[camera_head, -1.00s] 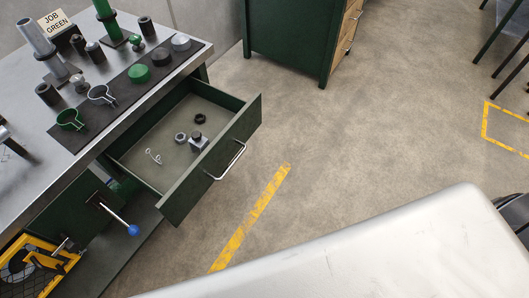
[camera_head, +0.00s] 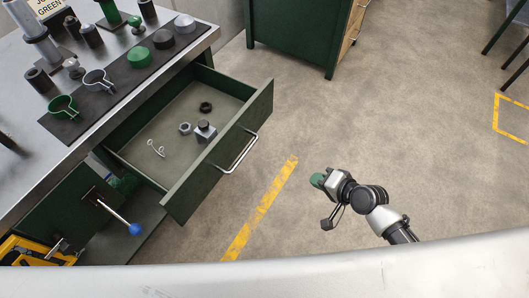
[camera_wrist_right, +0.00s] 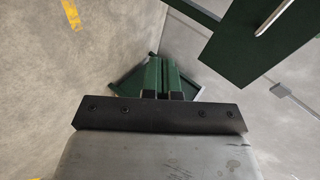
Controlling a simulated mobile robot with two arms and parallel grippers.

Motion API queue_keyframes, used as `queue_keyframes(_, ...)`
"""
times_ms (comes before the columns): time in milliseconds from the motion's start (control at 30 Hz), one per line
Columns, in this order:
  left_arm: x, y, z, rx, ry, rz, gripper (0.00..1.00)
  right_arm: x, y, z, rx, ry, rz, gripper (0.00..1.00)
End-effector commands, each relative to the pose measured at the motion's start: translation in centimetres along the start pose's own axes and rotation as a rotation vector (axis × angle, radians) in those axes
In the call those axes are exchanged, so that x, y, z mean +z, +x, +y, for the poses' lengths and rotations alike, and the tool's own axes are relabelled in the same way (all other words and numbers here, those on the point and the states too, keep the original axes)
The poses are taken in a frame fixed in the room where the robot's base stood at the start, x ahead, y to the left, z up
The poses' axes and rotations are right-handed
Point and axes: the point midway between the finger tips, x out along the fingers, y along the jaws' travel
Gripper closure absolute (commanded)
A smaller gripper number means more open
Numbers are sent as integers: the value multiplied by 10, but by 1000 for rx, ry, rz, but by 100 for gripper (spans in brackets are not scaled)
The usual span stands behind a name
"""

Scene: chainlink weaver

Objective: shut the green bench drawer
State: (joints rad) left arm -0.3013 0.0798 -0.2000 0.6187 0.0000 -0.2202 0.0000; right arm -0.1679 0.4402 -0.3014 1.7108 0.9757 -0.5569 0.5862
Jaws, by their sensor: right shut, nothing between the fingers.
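The green bench drawer (camera_head: 222,150) stands pulled open from the steel-topped bench, its bar handle (camera_head: 240,153) facing right. Two nuts, a small block with a knob and a wire clip lie inside. My right gripper (camera_head: 318,180) is to the right of the drawer front, past the yellow floor line, apart from the drawer and empty. In the right wrist view its green fingers (camera_wrist_right: 162,78) are together, and the drawer front (camera_wrist_right: 262,38) with its handle (camera_wrist_right: 275,16) shows at the upper right. My left gripper is not in view.
A blue-knobbed lever (camera_head: 134,229) sticks out below the drawer. A green cabinet (camera_head: 290,35) stands at the back. Floor between the gripper and drawer is clear.

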Motion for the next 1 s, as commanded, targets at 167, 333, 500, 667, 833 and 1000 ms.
queue_keyframes(167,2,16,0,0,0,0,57,12,-22,-75,-183,91,-118,100)
queue_keyframes(333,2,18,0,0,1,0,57,21,-31,-101,-236,126,-172,100)
queue_keyframes(500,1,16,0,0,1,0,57,23,-14,-108,-241,129,-173,100)
queue_keyframes(667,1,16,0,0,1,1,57,29,18,-116,-240,127,-173,100)
queue_keyframes(833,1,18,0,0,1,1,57,34,54,-124,-239,127,-172,100)
queue_keyframes(1000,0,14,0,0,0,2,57,36,75,-141,-239,125,-172,100)
